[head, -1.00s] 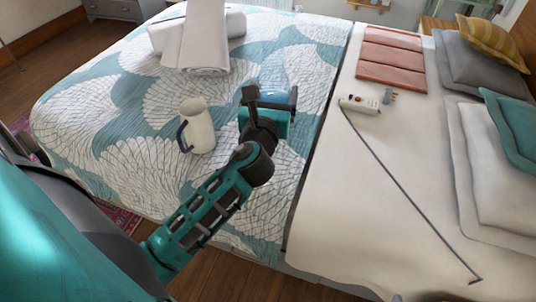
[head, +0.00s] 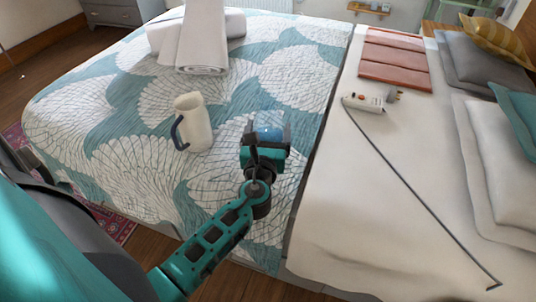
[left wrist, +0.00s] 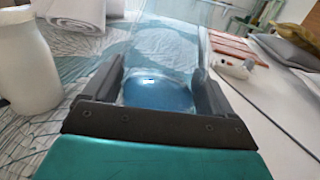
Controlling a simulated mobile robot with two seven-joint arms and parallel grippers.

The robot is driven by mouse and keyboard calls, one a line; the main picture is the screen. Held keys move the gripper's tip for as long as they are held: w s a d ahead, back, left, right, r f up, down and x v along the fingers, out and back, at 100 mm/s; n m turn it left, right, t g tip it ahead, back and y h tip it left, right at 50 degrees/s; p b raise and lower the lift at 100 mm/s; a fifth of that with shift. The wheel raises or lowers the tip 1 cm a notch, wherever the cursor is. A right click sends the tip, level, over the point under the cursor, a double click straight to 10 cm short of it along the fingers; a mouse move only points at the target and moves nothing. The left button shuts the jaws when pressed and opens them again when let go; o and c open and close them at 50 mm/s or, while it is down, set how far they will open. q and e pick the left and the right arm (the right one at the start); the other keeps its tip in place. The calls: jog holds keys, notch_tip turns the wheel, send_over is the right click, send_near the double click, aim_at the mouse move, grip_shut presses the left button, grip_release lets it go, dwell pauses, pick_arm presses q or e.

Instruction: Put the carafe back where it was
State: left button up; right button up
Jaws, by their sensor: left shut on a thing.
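A clear glass carafe with blue in its lower part (left wrist: 160,95) is between the fingers of my left gripper (head: 267,134). My left gripper is shut on it, above the patterned bedspread (head: 100,105). In the head view, the carafe (head: 268,133) shows only as a small blue patch, mostly hidden by the gripper. In the left wrist view, its clear upper part extends away between the fingers (left wrist: 162,90). I cannot tell whether its base touches the bed. My right gripper is not in view.
A cream jug (head: 196,124) with a dark handle stands left of my gripper. Rolled white towels (head: 203,40) lie farther back. On the right bed are folded terracotta cloth (head: 394,60), a white power strip (head: 364,103) with a cable, and pillows (head: 492,145).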

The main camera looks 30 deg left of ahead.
pick_arm(q)
jog(key=shift+f, duration=0.3)
notch_tip(320, 180, down, 3)
jog(key=shift+f+b, duration=0.15)
jog(key=shift+b, duration=0.85)
jog(key=shift+w+f, duration=0.1)
jog(key=shift+f, duration=0.4)
jog(key=shift+f+b, duration=0.1)
jog(key=shift+b, duration=0.2)
jog(key=o, duration=1.2)
jog(key=shift+f, duration=0.15)
jog(key=shift+o, duration=1.3)
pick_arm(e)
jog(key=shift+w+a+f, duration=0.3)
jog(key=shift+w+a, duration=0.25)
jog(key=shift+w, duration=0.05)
